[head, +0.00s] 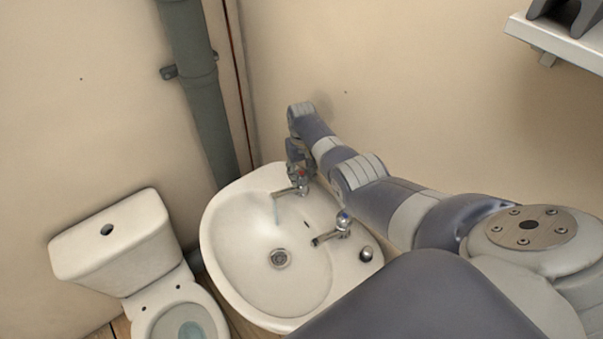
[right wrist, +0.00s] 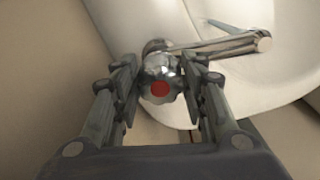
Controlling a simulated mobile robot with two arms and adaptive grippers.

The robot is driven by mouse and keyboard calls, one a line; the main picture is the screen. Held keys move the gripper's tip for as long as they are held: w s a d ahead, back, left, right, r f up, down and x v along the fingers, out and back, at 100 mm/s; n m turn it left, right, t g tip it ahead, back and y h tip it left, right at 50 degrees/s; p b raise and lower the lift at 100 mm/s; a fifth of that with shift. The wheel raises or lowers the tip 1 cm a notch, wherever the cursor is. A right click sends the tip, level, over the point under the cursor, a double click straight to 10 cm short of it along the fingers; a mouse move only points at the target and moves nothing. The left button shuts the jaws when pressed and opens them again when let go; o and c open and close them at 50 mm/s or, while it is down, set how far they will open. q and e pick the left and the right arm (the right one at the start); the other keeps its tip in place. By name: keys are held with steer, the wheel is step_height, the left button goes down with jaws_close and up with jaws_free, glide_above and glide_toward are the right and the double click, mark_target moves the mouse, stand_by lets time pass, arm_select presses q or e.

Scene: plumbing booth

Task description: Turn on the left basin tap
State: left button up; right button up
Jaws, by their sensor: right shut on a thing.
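The left basin tap (head: 289,191) is chrome with a red-marked knob and stands at the back of the white basin (head: 225,240). A thin pale-blue stream of water (head: 277,213) falls from its spout. My right gripper (head: 299,168) is at this tap from above. In the right wrist view, the fingers of my right gripper (right wrist: 162,75) are closed on both sides of the tap's knob (right wrist: 162,88), with the red dot facing the camera. The spout (right wrist: 225,46) points right there. My left gripper is not in view.
A second chrome tap (head: 335,231) stands on the basin's right side, close to my right arm. A plug or stopper (head: 366,254) sits beside it. A toilet (head: 115,245) stands left of the basin. A grey pipe (head: 195,85) runs down the wall. A shelf (head: 560,42) is at upper right.

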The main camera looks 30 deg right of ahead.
mark_target(303, 174)
steer(key=n, duration=0.6)
steer(key=shift+d, duration=0.1)
stand_by(0.5)
steer(key=o, duration=1.1)
step_height(303, 174, up, 12)
steer(key=shift+s+f, duration=0.1)
stand_by(0.6)
